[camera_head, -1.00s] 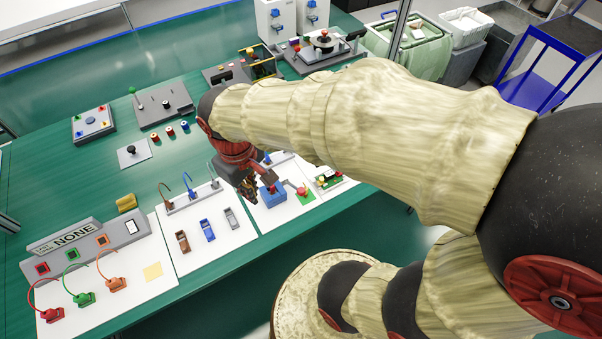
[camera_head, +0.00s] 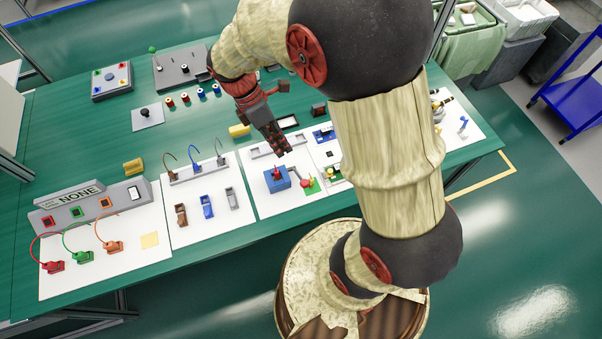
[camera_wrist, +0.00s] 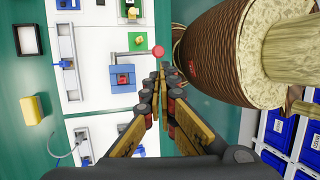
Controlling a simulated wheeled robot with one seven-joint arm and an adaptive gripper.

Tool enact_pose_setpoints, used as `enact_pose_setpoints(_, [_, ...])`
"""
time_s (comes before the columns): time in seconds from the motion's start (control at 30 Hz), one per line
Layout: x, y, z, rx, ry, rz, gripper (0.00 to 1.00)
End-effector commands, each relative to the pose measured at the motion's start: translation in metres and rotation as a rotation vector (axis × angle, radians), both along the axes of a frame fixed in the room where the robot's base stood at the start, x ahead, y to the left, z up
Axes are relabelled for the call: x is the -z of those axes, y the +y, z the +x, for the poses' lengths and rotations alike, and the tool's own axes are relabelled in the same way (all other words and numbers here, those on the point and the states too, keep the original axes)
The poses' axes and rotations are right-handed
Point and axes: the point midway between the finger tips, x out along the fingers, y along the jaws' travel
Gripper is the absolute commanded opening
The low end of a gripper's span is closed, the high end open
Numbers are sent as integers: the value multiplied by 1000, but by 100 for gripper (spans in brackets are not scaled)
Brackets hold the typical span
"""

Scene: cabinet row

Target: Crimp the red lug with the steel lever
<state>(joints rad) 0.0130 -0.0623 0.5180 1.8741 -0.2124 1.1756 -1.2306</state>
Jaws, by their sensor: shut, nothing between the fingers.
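A blue block (camera_head: 277,180) sits on a white mat near the table's front edge, with the red lug (camera_head: 277,173) on its top. The block also shows in the wrist view (camera_wrist: 122,90), with a dark red piece on it. The steel lever (camera_wrist: 128,54) is a grey bar beside the block, ending in a red ball knob (camera_wrist: 158,51). The knob (camera_head: 309,182) lies right of the block in the head view. My gripper (camera_head: 286,150) is shut and empty, above the mat behind the block. In the wrist view its fingertips (camera_wrist: 162,70) appear close to the knob; contact cannot be told.
A long grey holder (camera_head: 275,147) lies on the mat behind the block. Left are coloured clips (camera_head: 207,206) and a grey console reading NONE (camera_head: 85,200). A yellow block (camera_head: 239,130) lies behind. Small boards (camera_head: 324,132) stand close on the right.

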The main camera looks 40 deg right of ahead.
Motion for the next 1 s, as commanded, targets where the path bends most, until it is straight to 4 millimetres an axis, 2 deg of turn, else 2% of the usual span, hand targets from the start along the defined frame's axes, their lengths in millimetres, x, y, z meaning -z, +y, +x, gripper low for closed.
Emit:
enact_pose_setpoints(0.37, [6,-1,-2,2,0,-1,0])
enact_pose_setpoints(0.47, [17,-3,-6,3,0,-1,0])
enact_pose_setpoints(1.0, [109,-22,-40,4,0,0,0])
